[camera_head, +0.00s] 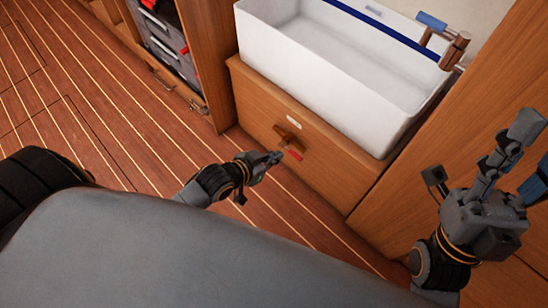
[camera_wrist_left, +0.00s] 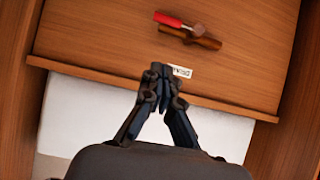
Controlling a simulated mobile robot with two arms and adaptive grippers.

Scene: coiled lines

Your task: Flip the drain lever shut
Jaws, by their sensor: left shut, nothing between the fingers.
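The drain lever is a red handle (camera_head: 293,154) on a brown valve body (camera_head: 287,136), on the wooden front panel (camera_head: 325,172) below the white basin. In the left wrist view the red handle (camera_wrist_left: 170,19) lies roughly along the brown body (camera_wrist_left: 192,38), at a slight angle to it. My left gripper (camera_head: 276,157) is shut and empty, just left of the handle in the head view. In the left wrist view its fingertips (camera_wrist_left: 161,70) meet below the lever, apart from it. My right gripper (camera_head: 515,140) is at the far right, away from the lever; its finger opening is unclear.
A white basin (camera_head: 290,48) with a tap (camera_head: 443,42) sits above the panel. A small label (camera_wrist_left: 180,71) is on the panel. A cabinet with grey drawers (camera_head: 168,45) stands at the upper left. The striped wooden floor (camera_head: 115,125) is clear.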

